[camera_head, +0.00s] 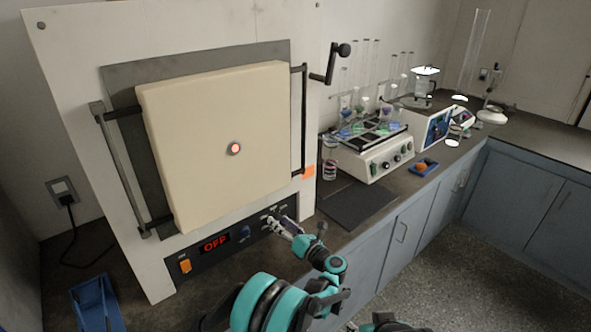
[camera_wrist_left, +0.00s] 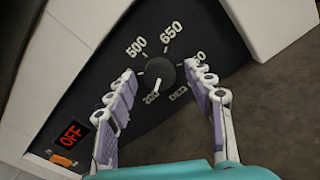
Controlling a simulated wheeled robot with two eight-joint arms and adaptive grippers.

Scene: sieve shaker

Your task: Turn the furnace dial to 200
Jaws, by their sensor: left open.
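The furnace (camera_head: 60,130) stands at the left with its cream door (camera_head: 215,115) shut. Its lower panel has a display (camera_head: 214,243) reading OFF in red, also in the left wrist view (camera_wrist_left: 73,134). The black dial (camera_wrist_left: 160,73) shows in the left wrist view, ringed by white numbers including 200, 500 and 650. A light mark on its rim seems to point toward 200. My left gripper (camera_head: 286,228) is at the panel, open, with its fingers (camera_wrist_left: 160,80) on either side of the dial; contact is unclear. In the head view the gripper partly hides the dial. My right gripper is not identifiable.
An orange switch (camera_head: 185,265) sits left of the display. A blue tray (camera_head: 95,305) lies at the lower left. A dark mat (camera_head: 358,204) and a sieve shaker with glassware (camera_head: 370,155) stand to the right. A crank handle (camera_head: 338,62) juts from the furnace side.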

